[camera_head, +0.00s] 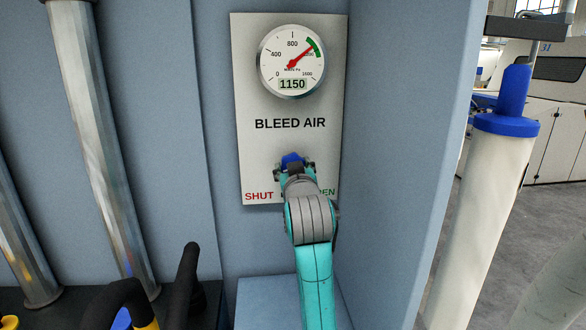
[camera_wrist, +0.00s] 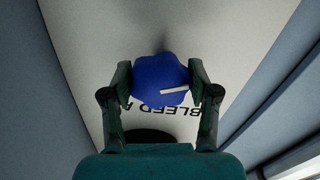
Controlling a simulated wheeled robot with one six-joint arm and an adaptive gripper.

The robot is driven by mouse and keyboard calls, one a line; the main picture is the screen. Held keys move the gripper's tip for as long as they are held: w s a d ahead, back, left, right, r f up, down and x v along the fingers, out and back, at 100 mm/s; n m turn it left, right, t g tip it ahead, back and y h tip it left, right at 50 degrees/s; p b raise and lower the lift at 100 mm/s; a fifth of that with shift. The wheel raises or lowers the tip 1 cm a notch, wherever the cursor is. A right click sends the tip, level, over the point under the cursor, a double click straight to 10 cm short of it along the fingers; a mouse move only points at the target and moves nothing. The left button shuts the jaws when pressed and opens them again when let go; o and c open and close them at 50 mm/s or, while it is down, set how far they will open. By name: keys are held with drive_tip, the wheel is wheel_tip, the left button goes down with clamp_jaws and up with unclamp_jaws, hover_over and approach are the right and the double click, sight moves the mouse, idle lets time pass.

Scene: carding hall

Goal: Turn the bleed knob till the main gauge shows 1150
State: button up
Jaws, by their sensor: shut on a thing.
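The main gauge (camera_head: 291,61) is a round white dial at the top of a pale panel (camera_head: 257,160) marked BLEED AIR. Its digital readout shows 1150, and its red needle points up and right at the green band. The blue bleed knob (camera_head: 292,160) is low on the panel, mostly hidden behind my gripper (camera_head: 294,170) in the head view. In the wrist view my gripper (camera_wrist: 160,84) is shut on the knob (camera_wrist: 155,72), one finger on each side. A white pointer line on the knob's face aims right and slightly up in that view. SHUT is readable; OPEN is partly covered by my arm.
The panel sits in a blue-grey recess with a side wall (camera_head: 405,140) close on the right. Metal pipes (camera_head: 98,140) stand at the left. Black curved handles (camera_head: 186,285) are at the lower left. A white cylinder with a blue cap (camera_head: 505,124) stands at the right.

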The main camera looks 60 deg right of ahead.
drive_tip(key=o, duration=1.1)
drive_tip(key=shift+o, duration=0.2)
drive_tip(key=shift+a, duration=0.1)
drive_tip(key=v, duration=0.7)
drive_tip(key=shift+s, duration=0.15)
drive_tip(key=shift+a, duration=0.1)
